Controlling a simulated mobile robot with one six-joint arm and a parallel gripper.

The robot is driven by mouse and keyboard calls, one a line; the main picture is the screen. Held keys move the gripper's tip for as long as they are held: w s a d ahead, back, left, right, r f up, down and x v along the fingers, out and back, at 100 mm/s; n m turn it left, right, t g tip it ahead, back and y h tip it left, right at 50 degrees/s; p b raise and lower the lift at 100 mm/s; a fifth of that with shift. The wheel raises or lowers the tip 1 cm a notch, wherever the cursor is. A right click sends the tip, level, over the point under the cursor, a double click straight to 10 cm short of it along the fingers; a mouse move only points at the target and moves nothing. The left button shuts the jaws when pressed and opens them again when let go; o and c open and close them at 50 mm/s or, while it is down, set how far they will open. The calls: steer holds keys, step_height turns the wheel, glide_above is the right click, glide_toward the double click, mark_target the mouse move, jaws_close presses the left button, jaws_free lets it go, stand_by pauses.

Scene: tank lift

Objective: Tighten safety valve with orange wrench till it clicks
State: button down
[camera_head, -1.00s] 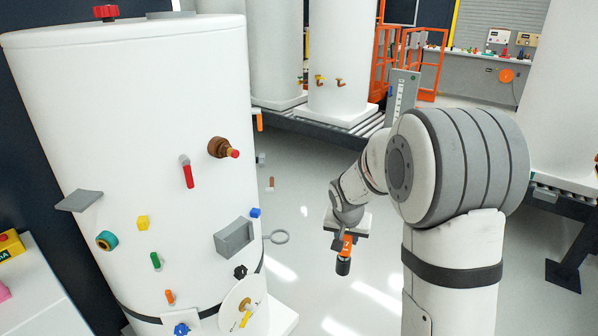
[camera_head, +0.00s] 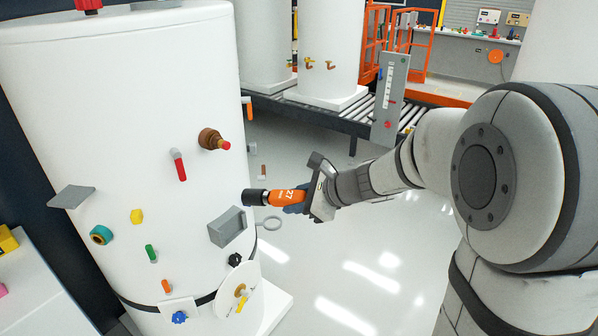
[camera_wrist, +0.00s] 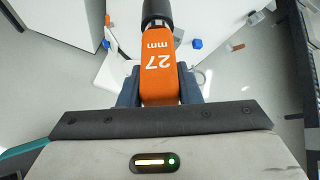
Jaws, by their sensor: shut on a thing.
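The orange wrench (camera_head: 284,197) has a black socket end (camera_head: 254,197) and is marked 27. My gripper (camera_head: 300,201) is shut on it and holds it in the air, right of the white tank (camera_head: 120,100). The socket points left, toward the tank. In the wrist view the wrench (camera_wrist: 160,76) sits between the dark fingers and reads 27 mm. A brass-brown fitting with a red end (camera_head: 212,140) sticks out of the tank; it looks like the safety valve. It is up and left of the socket, with a visible gap between them in the picture.
A red-handled part (camera_head: 179,165) is left of the fitting. A grey upright panel (camera_head: 390,100) and a roller conveyor (camera_head: 345,122) stand behind. Floor lies open below my arm.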

steer(key=r+m+t, duration=0.1)
steer(key=r+t, duration=0.1)
steer(key=r, duration=0.1)
steer(key=r+m+t, duration=0.1)
steer(key=r, duration=0.1)
steer(key=shift+w+m, duration=0.3)
steer(key=shift+w, duration=0.05)
steer(key=shift+w+r+m+t, duration=0.1)
steer(key=shift+r+m+t, duration=0.25)
steer(key=shift+r, duration=0.25)
steer(key=shift+d, duration=0.1)
steer(key=shift+w+a+b, duration=0.45)
steer(key=shift+w+a, duration=0.45)
steer(key=shift+a, duration=0.25)
steer(key=shift+w+a+b, duration=0.4)
steer(key=shift+w+a, duration=0.5)
steer(key=shift+a, duration=0.25)
